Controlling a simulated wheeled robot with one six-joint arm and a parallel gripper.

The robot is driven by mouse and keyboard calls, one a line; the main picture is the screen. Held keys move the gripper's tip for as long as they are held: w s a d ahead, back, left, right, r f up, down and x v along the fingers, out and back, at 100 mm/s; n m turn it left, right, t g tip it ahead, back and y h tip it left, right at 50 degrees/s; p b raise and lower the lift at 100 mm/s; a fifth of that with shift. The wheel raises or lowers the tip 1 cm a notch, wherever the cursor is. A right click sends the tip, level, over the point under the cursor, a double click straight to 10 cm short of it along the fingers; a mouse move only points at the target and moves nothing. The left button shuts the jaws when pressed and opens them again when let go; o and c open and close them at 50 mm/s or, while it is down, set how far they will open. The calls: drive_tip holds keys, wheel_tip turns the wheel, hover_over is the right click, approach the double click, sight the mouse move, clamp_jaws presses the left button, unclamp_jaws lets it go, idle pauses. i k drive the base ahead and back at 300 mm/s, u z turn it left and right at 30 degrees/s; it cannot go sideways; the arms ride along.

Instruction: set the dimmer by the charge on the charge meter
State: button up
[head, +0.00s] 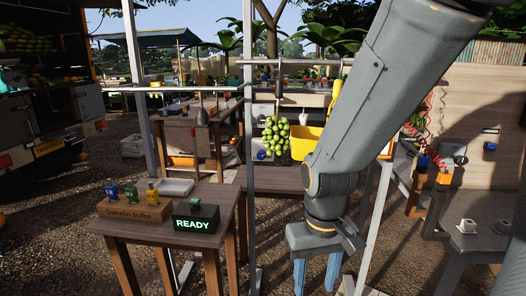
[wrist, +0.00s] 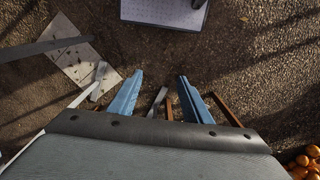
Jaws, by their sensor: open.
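My gripper (head: 316,274) hangs open and empty in the middle of the head view, with blue fingers pointing down. The wrist view shows its two blue fingers (wrist: 160,78) apart over gravel, with nothing between them. On the wooden panel at the right, a small blue device (head: 490,146) sits under a dark label too small to read. It may be the dimmer, but I cannot tell. No charge reading is legible, and I cannot identify the charge meter. A dark box (head: 195,218) showing a green "READY" stands on the left table, well left of my gripper.
The left wooden table (head: 178,237) also bears a wooden block (head: 135,209) with small coloured pieces and a pale tray (head: 174,187). Metal posts (head: 249,140) stand nearby. A right table has two white devices (head: 467,226). Oranges (wrist: 304,162) lie at the wrist view's lower right.

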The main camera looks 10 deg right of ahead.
sight(261, 155)
drive_tip(key=k, duration=1.1)
drive_tip(key=u, duration=0.95)
drive_tip(key=i, duration=1.6)
drive_tip(key=z, duration=0.8)
drive_tip(key=i, duration=0.3)
drive_tip(key=z, duration=0.2)
